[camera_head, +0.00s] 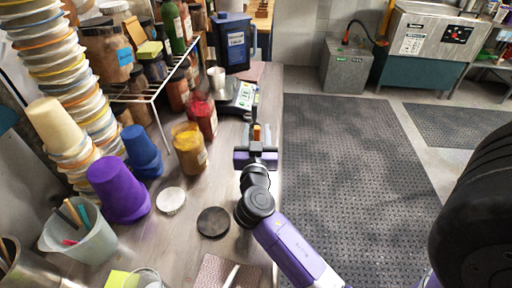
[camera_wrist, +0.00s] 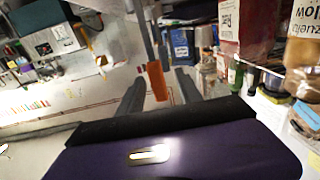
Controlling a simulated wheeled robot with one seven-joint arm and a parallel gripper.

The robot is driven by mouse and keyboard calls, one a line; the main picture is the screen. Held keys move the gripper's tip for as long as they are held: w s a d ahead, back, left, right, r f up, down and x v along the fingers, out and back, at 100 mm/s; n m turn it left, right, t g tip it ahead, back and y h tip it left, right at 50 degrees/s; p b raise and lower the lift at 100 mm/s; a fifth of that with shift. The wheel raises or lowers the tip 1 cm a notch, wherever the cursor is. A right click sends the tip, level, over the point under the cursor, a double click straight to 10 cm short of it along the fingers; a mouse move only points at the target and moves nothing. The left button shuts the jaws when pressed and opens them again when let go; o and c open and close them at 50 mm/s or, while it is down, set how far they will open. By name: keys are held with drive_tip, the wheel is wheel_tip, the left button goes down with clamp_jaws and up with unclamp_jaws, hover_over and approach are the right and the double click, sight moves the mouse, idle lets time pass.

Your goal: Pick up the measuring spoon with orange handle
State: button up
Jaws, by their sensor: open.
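The measuring spoon's orange handle (camera_head: 257,132) shows as a small upright patch at the table's right edge. In the wrist view the orange handle (camera_wrist: 157,81) stands between the two fingers, with a grey shaft running up from it. A gap shows on each side of the handle. My gripper (camera_head: 257,146) is open around it, seen from behind; its dark fingers also show in the wrist view (camera_wrist: 161,88). The spoon's bowl and what supports the spoon cannot be made out.
Red jar (camera_head: 202,115) and yellow jar (camera_head: 188,148) stand left of my gripper, with a scale (camera_head: 244,96) behind. A dark round lid (camera_head: 213,222) and a pale lid (camera_head: 170,200) lie on the table. Purple buckets (camera_head: 116,188) stand at left. Floor mat (camera_head: 350,180) lies right.

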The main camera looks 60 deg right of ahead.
drive_tip(key=shift+p+x, duration=0.55)
drive_tip(key=shift+x, duration=1.4)
clamp_jaws()
drive_tip(key=shift+r, duration=0.1)
wheel_tip(320, 180, up, 20)
drive_tip(key=shift+p, duration=0.45)
